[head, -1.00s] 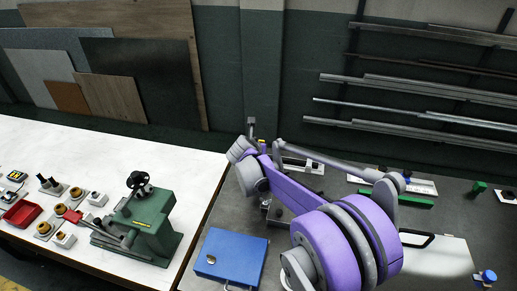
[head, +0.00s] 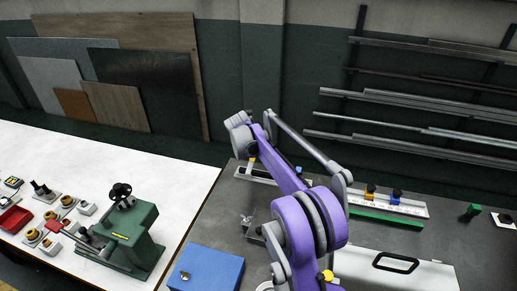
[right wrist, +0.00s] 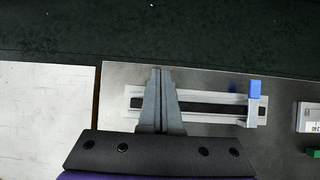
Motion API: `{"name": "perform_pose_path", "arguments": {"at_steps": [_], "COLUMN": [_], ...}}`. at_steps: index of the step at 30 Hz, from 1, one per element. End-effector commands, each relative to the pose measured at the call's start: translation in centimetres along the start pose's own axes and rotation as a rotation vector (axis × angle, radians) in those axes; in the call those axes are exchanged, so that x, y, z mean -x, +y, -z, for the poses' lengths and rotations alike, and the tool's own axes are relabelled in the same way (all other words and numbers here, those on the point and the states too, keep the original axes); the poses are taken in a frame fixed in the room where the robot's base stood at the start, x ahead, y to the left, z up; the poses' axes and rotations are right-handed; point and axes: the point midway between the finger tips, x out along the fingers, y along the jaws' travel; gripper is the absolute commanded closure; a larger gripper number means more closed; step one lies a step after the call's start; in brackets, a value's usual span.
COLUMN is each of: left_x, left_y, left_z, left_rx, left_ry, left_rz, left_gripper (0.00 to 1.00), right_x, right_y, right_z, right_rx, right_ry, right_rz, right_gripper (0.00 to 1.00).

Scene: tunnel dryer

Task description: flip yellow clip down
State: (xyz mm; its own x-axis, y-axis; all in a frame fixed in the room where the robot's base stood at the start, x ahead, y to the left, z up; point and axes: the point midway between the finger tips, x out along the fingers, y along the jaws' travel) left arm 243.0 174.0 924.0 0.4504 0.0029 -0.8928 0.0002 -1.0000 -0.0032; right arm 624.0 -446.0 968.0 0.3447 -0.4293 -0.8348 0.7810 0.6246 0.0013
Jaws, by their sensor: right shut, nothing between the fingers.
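My right gripper (right wrist: 157,72) is shut and empty in the right wrist view, its grey fingers reaching over the left part of a pale slotted rail (right wrist: 205,117). A blue clip (right wrist: 255,90) stands up at the rail's right end. In the head view a small yellow piece (head: 251,160), probably the yellow clip, shows at the rail's (head: 262,178) left end, close under my right wrist. No yellow shows in the right wrist view, where the fingers cover part of the rail. I cannot tell whether they touch the clip. My left gripper is out of view.
A white rack (head: 412,207) with an orange and a blue piece stands behind a green bar (head: 385,217). A blue box (head: 210,268) and a white case (head: 430,280) lie nearer. A green machine (head: 135,235) is on the white table at left.

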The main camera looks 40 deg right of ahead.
Motion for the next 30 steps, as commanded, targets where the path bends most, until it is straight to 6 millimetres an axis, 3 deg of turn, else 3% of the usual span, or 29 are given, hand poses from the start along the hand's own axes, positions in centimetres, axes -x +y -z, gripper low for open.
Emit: {"name": "perform_pose_path", "arguments": {"at_steps": [30], "left_x": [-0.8], "left_y": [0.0], "left_z": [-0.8], "left_rx": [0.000], "left_ry": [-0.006], "left_rz": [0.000], "left_gripper": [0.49], "right_x": [0.0], "right_y": [0.1], "right_z": [1.7], "right_rx": [0.000], "right_ry": [-0.002], "right_rz": [0.000], "right_gripper": [1.00]}}
